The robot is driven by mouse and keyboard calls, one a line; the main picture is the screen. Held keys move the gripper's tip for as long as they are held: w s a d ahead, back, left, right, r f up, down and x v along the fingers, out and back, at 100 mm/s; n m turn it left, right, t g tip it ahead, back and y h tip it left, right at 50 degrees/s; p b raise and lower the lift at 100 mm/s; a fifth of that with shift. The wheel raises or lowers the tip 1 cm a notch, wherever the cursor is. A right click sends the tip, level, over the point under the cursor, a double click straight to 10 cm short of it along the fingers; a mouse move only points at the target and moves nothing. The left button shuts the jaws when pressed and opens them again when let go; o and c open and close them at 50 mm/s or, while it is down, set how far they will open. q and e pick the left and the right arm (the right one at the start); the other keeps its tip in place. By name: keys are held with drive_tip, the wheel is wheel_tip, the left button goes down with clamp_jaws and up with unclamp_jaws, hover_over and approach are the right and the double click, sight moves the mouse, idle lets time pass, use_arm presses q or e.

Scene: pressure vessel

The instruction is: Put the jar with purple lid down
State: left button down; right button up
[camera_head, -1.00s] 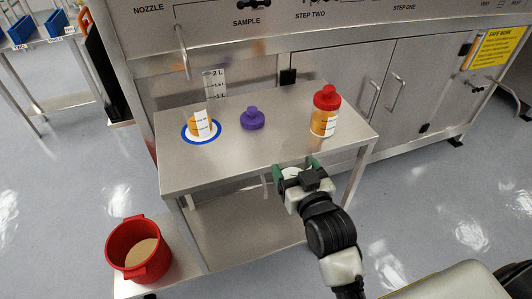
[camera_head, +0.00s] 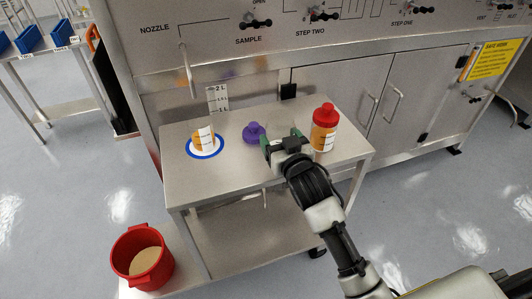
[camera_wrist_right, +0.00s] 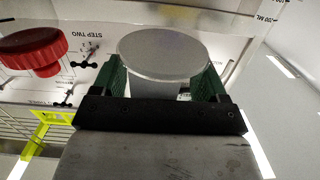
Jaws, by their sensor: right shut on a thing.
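A purple knobbed lid (camera_head: 253,132) shows on the steel table (camera_head: 235,178) in the head view. I cannot make out a jar body under it. My right gripper (camera_head: 282,143) is over the table, just right of and in front of the purple lid. In the right wrist view, its green fingers (camera_wrist_right: 168,88) are shut on a grey round thing (camera_wrist_right: 163,52) with a wide flat face and a narrower part. I cannot tell whether this belongs to the jar with purple lid; the head view hides it behind the gripper. My left gripper is not in view.
A red-lidded jar (camera_head: 324,128) stands close to the right of the gripper. At the table's left, an amber-filled container (camera_head: 203,138) with a scale stands on a blue ring (camera_head: 205,155). A red bucket (camera_head: 141,256) stands low at left. The table front is clear.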

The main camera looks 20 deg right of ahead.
sight(266, 162)
drive_tip(key=w+a+f, duration=0.2)
drive_tip(key=w, duration=0.1)
drive_tip(key=shift+w+a+f, duration=0.1)
drive_tip(key=shift+a+f, duration=0.05)
drive_tip(key=shift+a, duration=0.1)
drive_tip(key=shift+w+f, duration=0.1)
drive_tip(key=shift+f, duration=0.1)
drive_tip(key=shift+f+b, duration=0.45)
drive_tip(key=shift+f, duration=1.45)
drive_tip(key=shift+f, duration=0.15)
drive_tip(key=o, duration=1)
drive_tip(key=shift+c, duration=0.2)
